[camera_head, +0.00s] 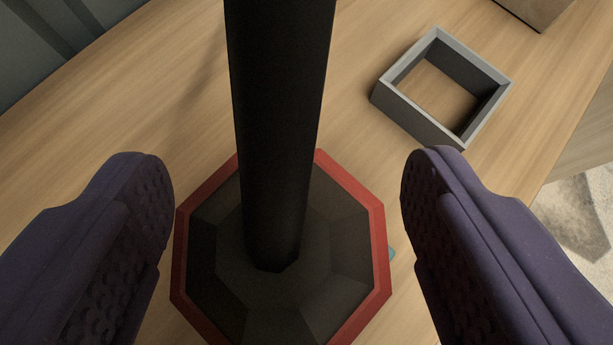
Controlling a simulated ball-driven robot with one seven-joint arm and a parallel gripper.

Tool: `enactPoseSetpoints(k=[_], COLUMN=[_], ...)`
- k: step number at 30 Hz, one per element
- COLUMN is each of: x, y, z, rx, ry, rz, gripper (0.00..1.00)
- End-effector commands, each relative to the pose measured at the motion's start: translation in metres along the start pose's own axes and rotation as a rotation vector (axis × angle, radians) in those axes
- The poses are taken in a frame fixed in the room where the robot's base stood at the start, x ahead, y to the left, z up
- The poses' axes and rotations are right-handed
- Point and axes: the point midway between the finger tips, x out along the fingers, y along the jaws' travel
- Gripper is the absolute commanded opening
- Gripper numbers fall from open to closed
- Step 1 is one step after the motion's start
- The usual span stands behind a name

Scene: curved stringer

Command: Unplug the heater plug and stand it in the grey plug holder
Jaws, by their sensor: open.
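The heater plug (280,130) appears to be the thick black shaft that runs from the top of the picture down to an eight-sided dark base (330,255) with a red rim. I cannot tell whether this base is part of the plug or the socket under it. My gripper (288,185) is open, with one purple finger on each side of the shaft and a clear gap on both sides. The grey plug holder (420,118), an open square frame, lies empty on the wooden surface at the upper right.
The wooden table (110,110) is bare at the left and between the base and the holder. Its edge runs down the right side, with pale floor (575,215) beyond. A brown box-like thing (540,8) is cut off at the top right. A small teal piece shows beside the base.

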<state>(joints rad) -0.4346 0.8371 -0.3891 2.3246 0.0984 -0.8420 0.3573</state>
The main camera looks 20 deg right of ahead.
Motion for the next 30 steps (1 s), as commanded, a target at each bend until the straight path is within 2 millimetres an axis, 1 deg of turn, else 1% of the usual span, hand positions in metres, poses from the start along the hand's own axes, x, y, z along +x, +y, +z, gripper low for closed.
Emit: enactPoseSetpoints(k=[1, 3, 6, 11, 14, 15, 19, 26, 30], x=[0.009, 0.016, 0.019, 0.019, 0.019, 0.019, 0.019, 0.018, 0.014], y=[0.000, 0.000, 0.000, 0.000, 0.000, -0.001, -0.001, -0.001, -0.001], z=[0.003, 0.001, 0.000, -0.001, -0.001, -0.001, -0.001, -0.001, -0.006], rx=[-0.002, -0.001, 0.000, 0.000, 0.000, 0.000, 0.000, 0.000, 0.000], ry=[-0.001, 0.001, 0.000, 0.000, 0.000, 0.000, 0.000, 0.000, 0.000], rz=[0.000, 0.000, 0.000, 0.000, -0.001, -0.001, -0.001, -0.001, -0.001], gripper=[0.76, 0.76, 0.76, 0.76, 0.55, 0.46, 0.16, 0.16, 0.16])
